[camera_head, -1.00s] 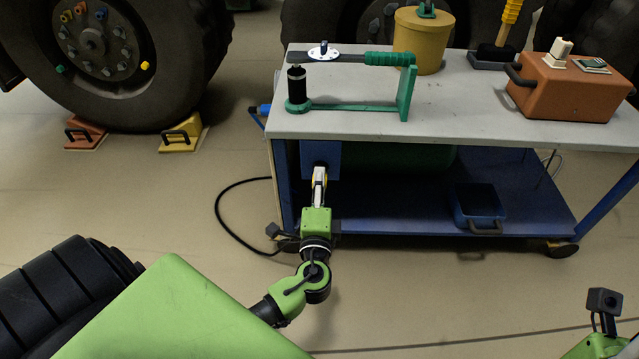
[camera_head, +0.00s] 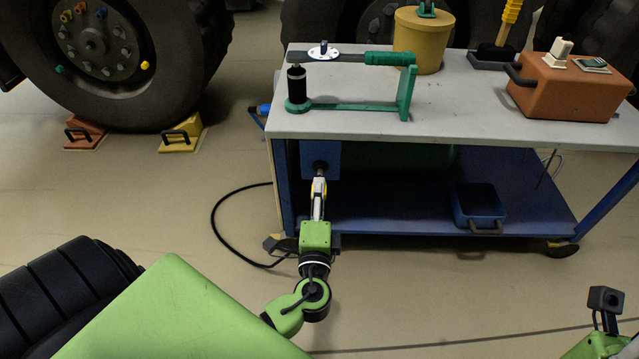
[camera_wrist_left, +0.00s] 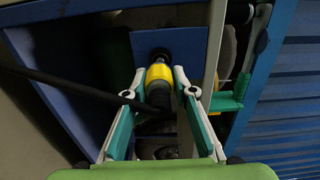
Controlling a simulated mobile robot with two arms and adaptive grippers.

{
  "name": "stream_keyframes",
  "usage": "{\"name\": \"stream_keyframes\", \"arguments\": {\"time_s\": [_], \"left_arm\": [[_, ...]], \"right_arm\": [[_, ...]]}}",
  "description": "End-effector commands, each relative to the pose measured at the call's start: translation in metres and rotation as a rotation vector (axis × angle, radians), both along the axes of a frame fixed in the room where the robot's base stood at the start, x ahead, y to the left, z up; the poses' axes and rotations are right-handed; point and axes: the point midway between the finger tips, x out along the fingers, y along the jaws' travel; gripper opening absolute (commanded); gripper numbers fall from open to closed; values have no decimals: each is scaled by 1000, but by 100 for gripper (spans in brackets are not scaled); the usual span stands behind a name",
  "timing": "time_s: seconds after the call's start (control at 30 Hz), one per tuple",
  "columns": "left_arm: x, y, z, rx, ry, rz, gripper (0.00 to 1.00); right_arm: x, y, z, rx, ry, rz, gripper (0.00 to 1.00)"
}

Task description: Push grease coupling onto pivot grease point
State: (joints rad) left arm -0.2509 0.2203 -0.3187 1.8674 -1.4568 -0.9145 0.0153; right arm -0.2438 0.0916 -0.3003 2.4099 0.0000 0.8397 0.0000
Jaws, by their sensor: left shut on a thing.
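My left gripper (camera_head: 319,184) is in front of the blue box (camera_head: 331,151) under the left end of the cart top. In the left wrist view its two fingers (camera_wrist_left: 160,84) are shut on the grease coupling (camera_wrist_left: 158,75), a yellow and black cylinder. A dark round part (camera_wrist_left: 160,53) lies just beyond the coupling's far end, against the blue panel; I cannot tell whether they touch. A black hose (camera_wrist_left: 70,88) runs to the coupling from the left. I cannot make out the pivot grease point. Only part of my right arm shows at lower right, without its fingers.
The cart top (camera_head: 455,105) carries a green stand with a lever (camera_head: 345,57), a yellow canister (camera_head: 423,40) and an orange box (camera_head: 570,90). A blue bin (camera_head: 478,207) is on the lower shelf. Big wheel (camera_head: 110,60) and chocks stand at left.

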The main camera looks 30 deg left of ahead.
Motion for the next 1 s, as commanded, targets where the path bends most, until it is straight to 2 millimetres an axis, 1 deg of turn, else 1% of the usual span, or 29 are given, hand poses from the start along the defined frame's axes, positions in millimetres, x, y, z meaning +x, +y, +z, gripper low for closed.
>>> {"name": "stream_keyframes", "arguments": {"time_s": [0.3,0.5,0.87,0.97,1.0], "left_arm": [[-28,-17,-1,-1,0,0,0],[-41,-26,0,-1,-1,-1,0],[-43,-27,2,0,-2,-5,0],[-41,-33,16,1,-4,-56,0],[-39,-38,26,3,-5,-95,0]], "right_arm": [[1,0,-1,-2,-2,-1,40],[1,0,1,-1,-13,-1,40],[0,-1,5,6,-22,-3,40],[-1,-1,9,8,-25,-3,40],[-2,-1,11,9,-25,-3,40]]}}
